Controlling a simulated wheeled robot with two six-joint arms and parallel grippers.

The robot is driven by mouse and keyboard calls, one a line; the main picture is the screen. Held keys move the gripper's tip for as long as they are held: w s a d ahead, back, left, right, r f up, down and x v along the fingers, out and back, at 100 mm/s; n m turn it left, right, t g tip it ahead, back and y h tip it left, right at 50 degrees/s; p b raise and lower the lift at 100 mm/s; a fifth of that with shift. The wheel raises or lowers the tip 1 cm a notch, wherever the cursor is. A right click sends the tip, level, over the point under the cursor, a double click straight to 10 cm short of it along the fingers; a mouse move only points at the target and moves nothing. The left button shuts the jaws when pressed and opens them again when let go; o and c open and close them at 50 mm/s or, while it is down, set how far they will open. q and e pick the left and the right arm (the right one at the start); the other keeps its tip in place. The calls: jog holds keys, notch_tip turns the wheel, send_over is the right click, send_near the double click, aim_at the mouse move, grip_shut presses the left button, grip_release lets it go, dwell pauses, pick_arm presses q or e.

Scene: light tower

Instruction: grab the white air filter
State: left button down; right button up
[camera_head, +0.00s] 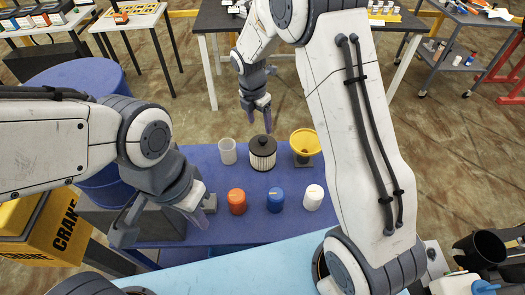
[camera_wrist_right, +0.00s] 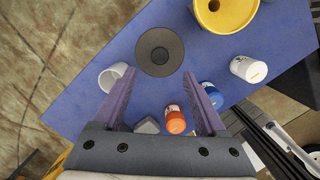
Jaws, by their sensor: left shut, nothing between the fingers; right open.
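A white can (camera_head: 313,197), the only white can-shaped item, stands at the front right of the blue table; it also shows at the right in the right wrist view (camera_wrist_right: 249,69). My right gripper (camera_head: 258,126) is open and points down just behind a black-topped ribbed canister (camera_head: 263,153). In the right wrist view the canister's dark round top (camera_wrist_right: 160,52) lies between and beyond the fingertips (camera_wrist_right: 158,72); I see no contact. The white can is outside the fingers, to their right. My left gripper (camera_head: 203,208) is shut and empty at the table's left side, left of the orange can.
An orange can (camera_head: 237,201) and a blue can (camera_head: 275,200) stand left of the white can. Bare blue tabletop (camera_head: 215,178) lies between the rows.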

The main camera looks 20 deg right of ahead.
aim_at(263, 139)
notch_tip(263, 139, down, 2)
jog(key=shift+d, duration=0.15)
jog(key=shift+w+d+f+p, duration=0.1)
jog(key=shift+f+p, duration=0.35)
jog(key=shift+f, duration=0.2)
jog(key=f, duration=0.2)
jog(key=f+p, duration=0.1)
jog(key=f, duration=0.1)
jog(key=shift+w+d, duration=0.25)
grip_shut()
dwell(0.5)
